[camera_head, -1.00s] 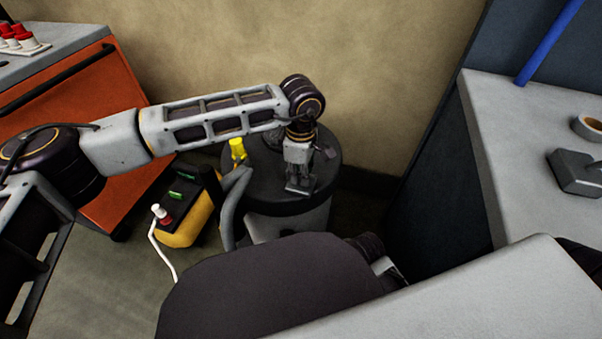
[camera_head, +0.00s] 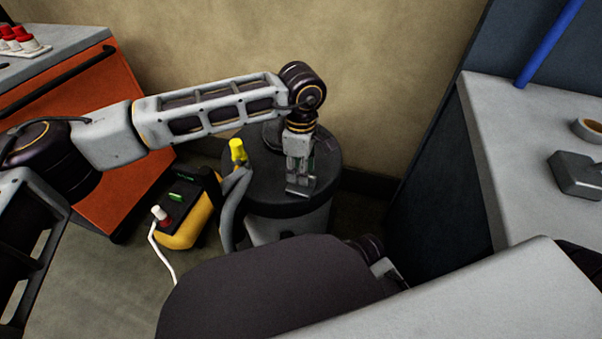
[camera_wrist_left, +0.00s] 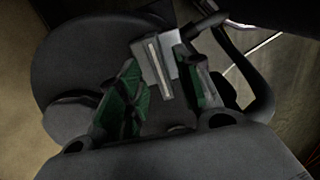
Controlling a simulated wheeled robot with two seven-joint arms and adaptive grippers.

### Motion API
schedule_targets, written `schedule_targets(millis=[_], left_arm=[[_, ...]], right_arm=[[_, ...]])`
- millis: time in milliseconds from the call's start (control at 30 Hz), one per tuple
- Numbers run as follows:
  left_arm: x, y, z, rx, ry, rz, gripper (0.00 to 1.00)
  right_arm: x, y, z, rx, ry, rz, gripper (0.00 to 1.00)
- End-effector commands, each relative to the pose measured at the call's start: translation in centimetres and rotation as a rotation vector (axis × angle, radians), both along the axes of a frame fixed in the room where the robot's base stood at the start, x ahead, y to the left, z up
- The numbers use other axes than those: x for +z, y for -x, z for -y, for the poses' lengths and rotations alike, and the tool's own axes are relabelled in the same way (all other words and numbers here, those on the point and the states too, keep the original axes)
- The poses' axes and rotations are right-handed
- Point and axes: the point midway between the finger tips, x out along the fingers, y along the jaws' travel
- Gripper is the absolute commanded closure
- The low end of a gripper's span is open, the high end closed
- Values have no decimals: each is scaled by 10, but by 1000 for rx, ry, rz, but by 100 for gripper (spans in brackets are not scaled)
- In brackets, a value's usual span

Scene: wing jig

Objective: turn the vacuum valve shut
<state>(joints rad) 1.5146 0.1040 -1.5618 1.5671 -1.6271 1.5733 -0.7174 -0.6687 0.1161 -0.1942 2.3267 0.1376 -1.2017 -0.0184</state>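A dark round drum lid (camera_head: 262,190) stands by the wall. A yellow upright piece (camera_head: 237,150) is at the lid's left edge by a grey hose (camera_head: 232,205); I cannot tell for sure whether it is the vacuum valve's handle. My left gripper (camera_head: 300,184) points down over the lid, right of the yellow piece and apart from it. In the left wrist view its two green-padded fingers (camera_wrist_left: 166,92) are spread. A grey block with a pale stripe (camera_wrist_left: 158,65) shows between them; contact is unclear. My right gripper is not seen.
A yellow-and-black unit (camera_head: 183,222) with a white cable stands on the floor left of the drum. An orange cabinet (camera_head: 85,110) is behind it. A grey worktop (camera_head: 500,150) with a tape roll (camera_head: 588,128) is at the right. A wall is close behind the lid.

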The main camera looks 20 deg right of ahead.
Motion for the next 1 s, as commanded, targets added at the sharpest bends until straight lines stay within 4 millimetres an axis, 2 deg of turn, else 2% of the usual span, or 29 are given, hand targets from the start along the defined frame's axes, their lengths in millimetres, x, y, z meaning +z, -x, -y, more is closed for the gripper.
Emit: schedule_targets(millis=[500,700,1000], left_arm=[[74,-1,0,0,1,2,65],[88,0,0,0,-1,-1,65],[90,0,0,-1,-1,-1,65]], right_arm=[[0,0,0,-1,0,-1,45],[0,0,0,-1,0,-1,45],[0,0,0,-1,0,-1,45]])
